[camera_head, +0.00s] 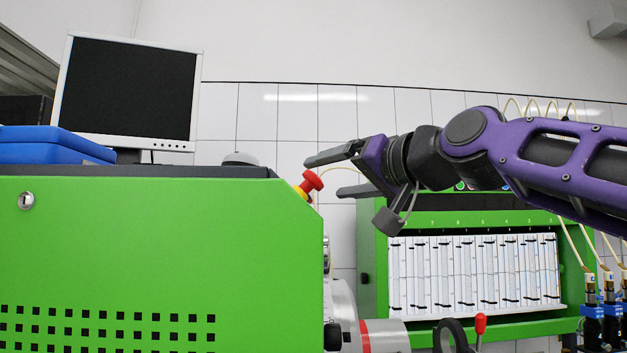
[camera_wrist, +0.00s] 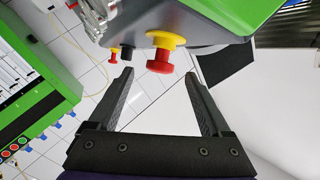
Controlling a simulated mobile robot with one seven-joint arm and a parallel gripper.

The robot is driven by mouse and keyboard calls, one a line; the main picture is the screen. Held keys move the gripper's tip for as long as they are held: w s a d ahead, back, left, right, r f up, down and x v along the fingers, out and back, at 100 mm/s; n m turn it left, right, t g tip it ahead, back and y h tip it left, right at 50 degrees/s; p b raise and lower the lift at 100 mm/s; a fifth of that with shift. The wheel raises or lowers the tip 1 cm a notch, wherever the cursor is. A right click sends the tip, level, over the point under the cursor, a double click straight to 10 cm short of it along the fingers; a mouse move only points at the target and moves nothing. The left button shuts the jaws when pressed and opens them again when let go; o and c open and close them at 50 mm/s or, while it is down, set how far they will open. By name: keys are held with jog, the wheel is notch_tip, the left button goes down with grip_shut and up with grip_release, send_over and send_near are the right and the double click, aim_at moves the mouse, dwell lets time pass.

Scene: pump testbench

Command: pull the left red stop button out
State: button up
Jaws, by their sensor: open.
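The red stop button (camera_head: 313,180) with its yellow collar (camera_head: 302,191) sits on the sloped right corner of the green cabinet in the head view. In the wrist view the red button (camera_wrist: 159,62) and yellow collar (camera_wrist: 166,40) stand out from the grey panel, centred beyond my fingertips. My gripper (camera_head: 324,174) is open and empty. In the wrist view its two fingers (camera_wrist: 160,75) point at the button from either side, apart from it. Whether the fingertips reach past the button's rim cannot be told.
A small dark knob (camera_wrist: 127,53) and a small red one (camera_wrist: 114,55) sit left of the button in the wrist view. The green cabinet (camera_head: 160,240) carries a monitor (camera_head: 130,90) and a blue case (camera_head: 55,146). A green testbench (camera_head: 372,250) with white gauges stands behind my arm.

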aim_at(320, 180)
jog(key=shift+x, duration=2.75)
grip_shut()
